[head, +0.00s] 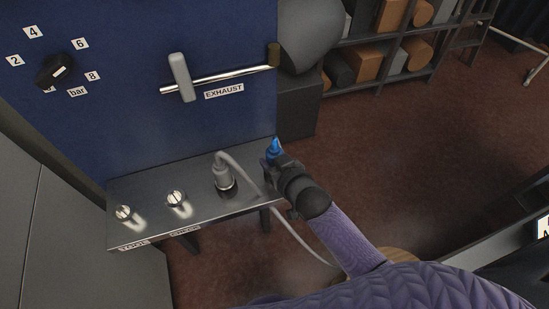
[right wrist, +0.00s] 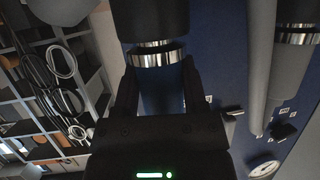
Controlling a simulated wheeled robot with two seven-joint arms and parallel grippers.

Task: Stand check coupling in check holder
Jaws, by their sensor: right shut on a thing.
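My right gripper (head: 275,160) is shut on a blue coupling (head: 274,147), just off the right end of the steel shelf. In the right wrist view the coupling (right wrist: 158,90) sits between the two fingers, with a chrome ring and a black end above it. A grey coupling (head: 222,172) with a hose stands upright on the shelf. Two short metal fittings (head: 123,212) (head: 177,199) stand to its left, with nothing on them. My left gripper is out of view.
The steel shelf (head: 150,225) stands against a blue panel (head: 130,100) with a bar-scale knob (head: 55,71) and an exhaust lever (head: 180,78). The grey hose (head: 290,230) runs from the shelf down past my right forearm. Storage racks (head: 380,60) stand behind, with open floor before them.

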